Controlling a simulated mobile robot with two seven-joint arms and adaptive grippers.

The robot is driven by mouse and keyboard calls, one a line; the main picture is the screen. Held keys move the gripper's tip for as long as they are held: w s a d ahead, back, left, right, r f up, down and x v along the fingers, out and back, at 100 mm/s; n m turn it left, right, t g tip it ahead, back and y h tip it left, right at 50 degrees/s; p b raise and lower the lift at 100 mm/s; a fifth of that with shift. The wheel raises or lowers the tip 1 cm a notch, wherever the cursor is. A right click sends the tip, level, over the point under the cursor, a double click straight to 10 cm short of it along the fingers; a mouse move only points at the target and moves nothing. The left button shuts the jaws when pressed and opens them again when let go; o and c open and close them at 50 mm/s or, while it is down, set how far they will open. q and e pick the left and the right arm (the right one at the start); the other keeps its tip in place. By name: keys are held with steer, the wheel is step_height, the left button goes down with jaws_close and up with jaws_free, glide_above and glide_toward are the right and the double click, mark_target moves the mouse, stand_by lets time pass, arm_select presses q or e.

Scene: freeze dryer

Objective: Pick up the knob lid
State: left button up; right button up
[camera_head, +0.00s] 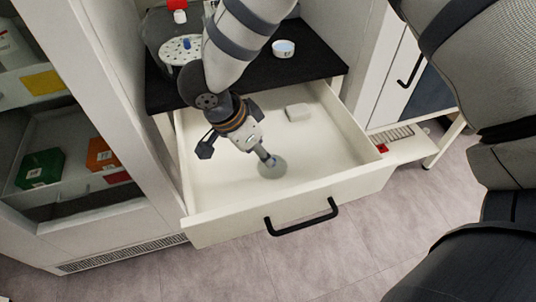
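The lid looks flat on or just above the drawer floor. My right arm's links show at the right edge; its gripper is out of view.
The pulled-out drawer (340,193) has a black handle (302,219) and holds a small white block (298,112). On the black counter (255,80) above are a round perforated holder (180,50) and a small white dish (283,49). Left stands a cabinet with coloured boxes (40,168).

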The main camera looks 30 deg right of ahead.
steer(key=x, duration=0.7)
steer(key=shift+w+d, duration=0.35)
jaws_close()
